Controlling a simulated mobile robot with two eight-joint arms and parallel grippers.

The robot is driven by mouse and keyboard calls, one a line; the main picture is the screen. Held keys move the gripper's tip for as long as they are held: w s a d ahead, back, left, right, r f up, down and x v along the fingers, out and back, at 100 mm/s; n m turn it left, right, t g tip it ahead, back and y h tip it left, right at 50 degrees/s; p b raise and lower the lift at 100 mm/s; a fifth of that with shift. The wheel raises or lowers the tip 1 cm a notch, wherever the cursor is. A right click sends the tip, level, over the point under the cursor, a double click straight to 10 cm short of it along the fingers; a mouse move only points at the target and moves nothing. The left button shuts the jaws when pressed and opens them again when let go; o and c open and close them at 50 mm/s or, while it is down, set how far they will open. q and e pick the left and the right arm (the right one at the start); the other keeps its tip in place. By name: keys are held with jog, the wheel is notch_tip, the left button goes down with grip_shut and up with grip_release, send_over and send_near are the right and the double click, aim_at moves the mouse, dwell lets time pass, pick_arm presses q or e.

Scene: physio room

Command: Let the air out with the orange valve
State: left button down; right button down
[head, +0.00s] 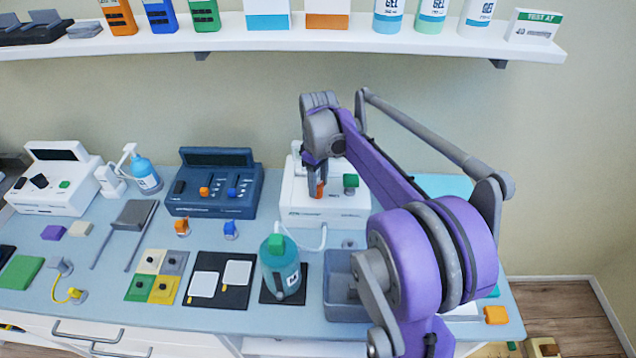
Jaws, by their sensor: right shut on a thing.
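A white device (293,205) with a green knob (350,182) stands at the back of the bench, partly behind my right arm. The orange valve (320,190) is on its front, left of the green knob, and is mostly covered by the fingers. My right gripper (317,186) points down from above and is shut on the orange valve. A pale tube runs from the device's front to the teal bottle with a green cap (282,272). My left gripper is not in view.
A dark blue console (214,200) with orange and blue knobs stands left of the device. A grey bin (338,290) is in front, partly behind my arm. A white shelf (280,38) with bottles and boxes hangs above. Black mats and colored squares lie at front left.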

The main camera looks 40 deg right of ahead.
aim_at(319, 186)
jog(key=m, duration=0.4)
jog(key=shift+m, duration=0.3)
jog(key=m, duration=0.4)
jog(key=shift+m+b, duration=0.35)
jog(key=shift+m, duration=0.05)
jog(key=shift+c, duration=1.6)
grip_release()
jog(key=shift+s, duration=0.1)
notch_tip(319, 186, up, 8)
jog(key=shift+f, duration=0.2)
jog(key=shift+s+f, duration=0.1)
